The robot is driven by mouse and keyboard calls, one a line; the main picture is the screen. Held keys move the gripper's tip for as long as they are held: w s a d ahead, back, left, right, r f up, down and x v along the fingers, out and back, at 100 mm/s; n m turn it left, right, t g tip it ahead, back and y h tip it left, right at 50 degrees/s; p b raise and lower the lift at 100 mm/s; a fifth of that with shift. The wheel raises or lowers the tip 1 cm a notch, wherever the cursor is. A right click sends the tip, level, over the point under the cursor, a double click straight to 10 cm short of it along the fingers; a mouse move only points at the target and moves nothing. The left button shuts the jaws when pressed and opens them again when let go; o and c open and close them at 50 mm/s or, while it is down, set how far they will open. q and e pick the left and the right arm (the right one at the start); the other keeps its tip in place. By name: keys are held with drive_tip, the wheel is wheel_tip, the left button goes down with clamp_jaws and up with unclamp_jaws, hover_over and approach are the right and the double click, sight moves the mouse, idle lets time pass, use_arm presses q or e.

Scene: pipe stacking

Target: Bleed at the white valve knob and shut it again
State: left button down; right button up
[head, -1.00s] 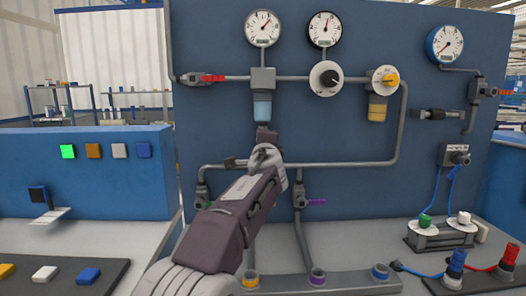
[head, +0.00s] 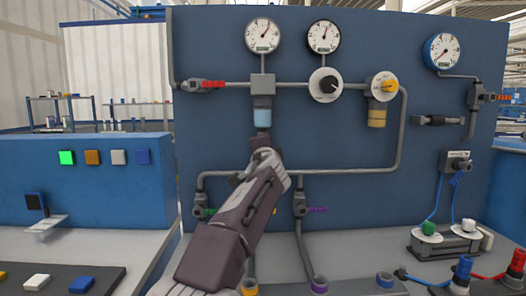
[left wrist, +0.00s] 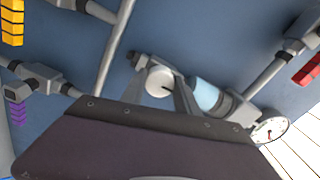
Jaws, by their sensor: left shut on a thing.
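The white valve knob (left wrist: 159,80) shows in the left wrist view as a small round white face with a dark line, just below the light-blue filter bowl (left wrist: 204,94). My left gripper (left wrist: 168,92) is shut on the knob, one finger at each side of it. In the head view my left gripper (head: 257,158) is under the light-blue bowl (head: 262,114) on the blue panel, and it hides the knob there. The knob's turn angle is hard to judge. My right gripper is not in view.
Two gauges (head: 262,36) (head: 323,37) and a black dial on a white disc (head: 326,84) sit above. Grey pipes (head: 345,171) run close around my gripper. A blue box with coloured buttons (head: 90,195) is at left.

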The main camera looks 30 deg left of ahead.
use_arm(q)
drive_tip(key=shift+f, duration=0.1)
drive_tip(key=c, duration=0.9)
unclamp_jaws()
drive_tip(key=shift+s, duration=0.1)
drive_tip(key=b+v, duration=0.2)
drive_tip(key=v, duration=0.7)
